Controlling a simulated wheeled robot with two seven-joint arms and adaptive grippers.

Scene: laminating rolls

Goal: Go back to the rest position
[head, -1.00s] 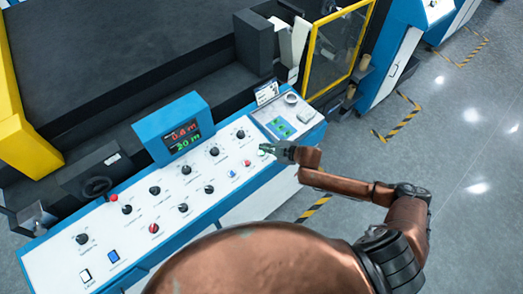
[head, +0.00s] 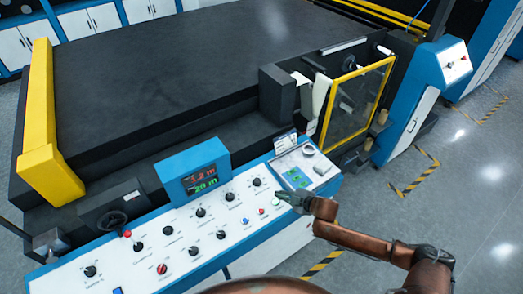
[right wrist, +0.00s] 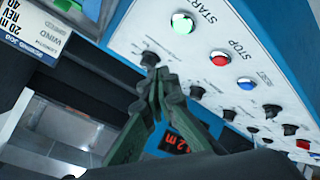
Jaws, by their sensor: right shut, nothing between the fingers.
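My right gripper (head: 283,196) is shut and empty, just above the right part of the white control panel (head: 130,262). In the right wrist view its dark green fingers (right wrist: 157,76) meet at the tips, apart from the START button. The START button (right wrist: 182,22) glows green, with the red STOP button (right wrist: 220,58) and the blue RESET button (right wrist: 247,84) beside it. My right arm reaches in from the lower right of the head view. My left gripper is not in view.
A blue display box (head: 193,170) with red and green digits stands behind the panel. The large dark machine bed (head: 190,60) and a yellow-framed guard (head: 357,105) lie beyond. A blue cabinet (head: 410,100) stands right. Grey floor (head: 470,200) is clear at the right.

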